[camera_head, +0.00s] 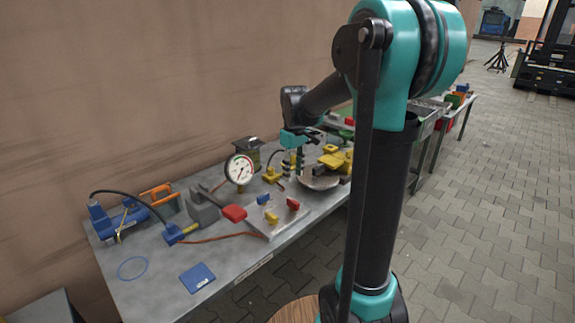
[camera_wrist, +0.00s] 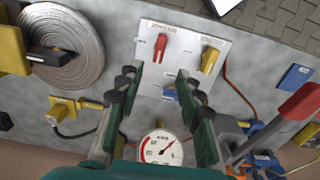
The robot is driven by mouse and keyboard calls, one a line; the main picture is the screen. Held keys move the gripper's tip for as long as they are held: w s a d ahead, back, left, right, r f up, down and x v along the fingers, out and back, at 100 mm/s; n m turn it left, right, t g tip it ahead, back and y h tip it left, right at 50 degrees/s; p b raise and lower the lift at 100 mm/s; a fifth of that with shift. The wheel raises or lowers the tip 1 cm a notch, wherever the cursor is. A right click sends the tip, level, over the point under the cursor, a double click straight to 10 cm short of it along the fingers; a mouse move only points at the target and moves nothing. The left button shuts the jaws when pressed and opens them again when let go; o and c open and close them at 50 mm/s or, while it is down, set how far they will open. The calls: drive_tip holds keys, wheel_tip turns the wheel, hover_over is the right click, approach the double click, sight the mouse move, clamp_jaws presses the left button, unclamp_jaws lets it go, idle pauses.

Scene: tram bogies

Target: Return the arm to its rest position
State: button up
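My arm reaches from the teal joint and black column at the right of the head view out over the metal workbench (camera_head: 215,285). My gripper (camera_head: 294,163) points down above the bench, behind and right of the round pressure gauge (camera_head: 239,169). In the wrist view my gripper (camera_wrist: 158,82) has its two green fingers with black pads spread wide apart. Nothing is held between them. The gauge (camera_wrist: 161,149) shows between the finger bases, and a white board (camera_wrist: 183,42) with red, yellow and blue pieces lies beyond the fingertips.
A coiled grey disc (camera_wrist: 62,48) lies on the bench with yellow parts near it. A red-handled tool (camera_head: 232,212), a blue clamp (camera_head: 118,220) and a blue plate (camera_head: 197,277) lie to the left. A wall runs behind the bench; paved floor (camera_head: 470,200) at right is open.

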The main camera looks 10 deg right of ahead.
drive_tip(key=s+d+f+m+t, duration=0.2)
drive_tip(key=s+f, duration=0.4)
drive_tip(key=s, duration=0.4)
drive_tip(key=s+d+f+m+t, duration=0.2)
drive_tip(key=s+f+m, duration=0.3)
drive_tip(key=s, duration=0.6)
drive_tip(key=shift+s+f, duration=0.3)
drive_tip(key=shift+f, duration=0.4)
